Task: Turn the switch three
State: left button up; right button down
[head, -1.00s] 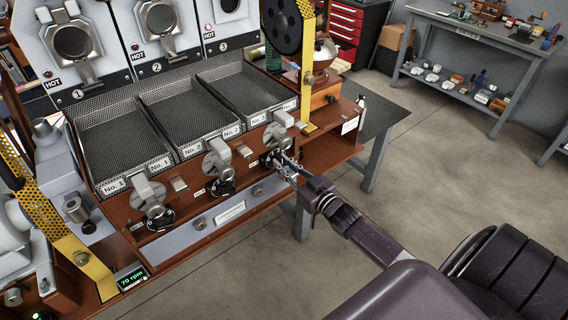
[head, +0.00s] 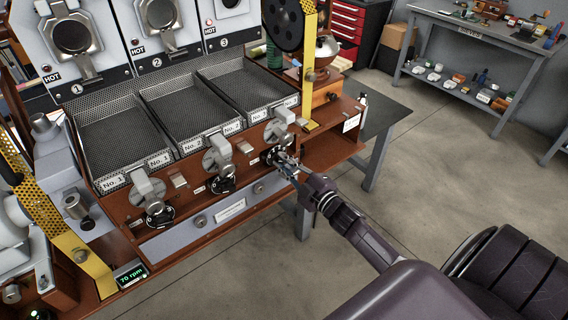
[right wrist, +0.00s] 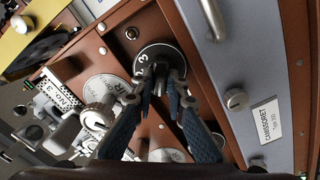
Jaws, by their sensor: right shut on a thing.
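Switch three (right wrist: 158,52) is a round black dial marked 3 on the brown front panel of the roaster. In the right wrist view my right gripper (right wrist: 160,82) has its fingers closed around the knob at the middle of the dial, covering much of it. In the head view the right gripper (head: 279,160) meets the panel at this switch, below the No. 3 tray, and hides most of it. The other two switches, the middle one (head: 222,184) and the left one (head: 158,214), sit further left on the same panel. My left gripper does not show.
Metal levers with round plates stand just above the switches, one (head: 278,130) close to the right gripper. A grey drawer front (head: 215,215) with a label runs below. A yellow perforated strip (head: 309,60) rises at the right. Open floor lies to the right.

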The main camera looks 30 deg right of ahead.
jog(key=shift+f+n, duration=0.1)
jog(key=shift+n, duration=0.9)
jog(key=c, duration=1.9)
grip_release()
jog(key=shift+c, duration=0.2)
jog(key=s, duration=1.2)
jog(key=shift+d, duration=0.4)
